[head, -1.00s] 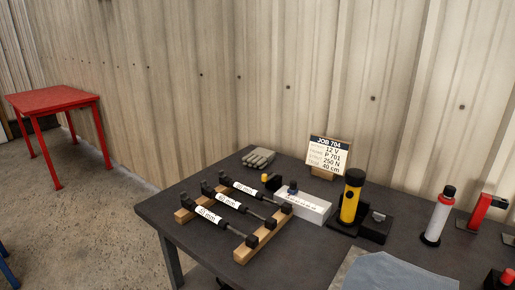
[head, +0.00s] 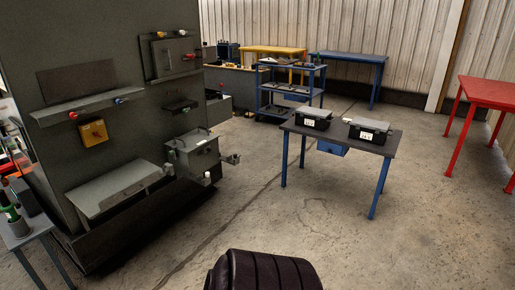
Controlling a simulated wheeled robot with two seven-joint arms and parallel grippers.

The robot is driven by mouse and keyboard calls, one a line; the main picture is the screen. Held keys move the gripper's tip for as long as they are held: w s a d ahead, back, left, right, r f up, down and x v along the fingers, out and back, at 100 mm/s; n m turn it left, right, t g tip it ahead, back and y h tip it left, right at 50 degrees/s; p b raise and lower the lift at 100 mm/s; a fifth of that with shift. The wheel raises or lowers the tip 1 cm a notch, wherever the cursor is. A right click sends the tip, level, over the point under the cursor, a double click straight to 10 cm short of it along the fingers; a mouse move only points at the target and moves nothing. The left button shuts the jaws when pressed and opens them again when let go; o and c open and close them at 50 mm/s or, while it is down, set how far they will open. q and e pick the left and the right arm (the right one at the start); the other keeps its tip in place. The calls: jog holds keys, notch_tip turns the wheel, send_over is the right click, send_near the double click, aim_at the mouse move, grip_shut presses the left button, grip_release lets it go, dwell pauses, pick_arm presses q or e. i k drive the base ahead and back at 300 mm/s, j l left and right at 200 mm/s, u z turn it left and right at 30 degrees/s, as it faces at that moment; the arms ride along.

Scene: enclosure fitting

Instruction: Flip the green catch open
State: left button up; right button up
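A small green part (head: 181,144) shows on the front of a grey lidded box (head: 195,155) fixed low on the dark panel, left of centre in the head view. It may be the green catch; it is too small to tell whether it is open or shut. Neither of my grippers is in view.
The tall dark panel (head: 110,145) carries shelves, a yellow box (head: 93,132) and a sloped grey cover (head: 120,187). A blue-legged table (head: 340,131) with two black cases stands right of centre. A red table (head: 490,92) is far right. The concrete floor (head: 300,205) between is clear.

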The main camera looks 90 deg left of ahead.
aim_at(173, 152)
jog(key=u, duration=3.45)
jog(key=i+u, duration=0.1)
jog(key=i, duration=0.4)
jog(key=i+l+u, duration=0.1)
jog(key=i, duration=0.4)
jog(key=i+l+u, duration=0.1)
jog(key=i, duration=0.35)
jog(key=i+l+u, duration=0.1)
jog(key=i, duration=0.4)
jog(key=i+l+u, duration=0.1)
jog(key=i+l, duration=0.15)
jog(key=i, duration=0.2)
jog(key=i+l+u, duration=0.1)
jog(key=i+l, duration=0.15)
jog(key=i, duration=0.25)
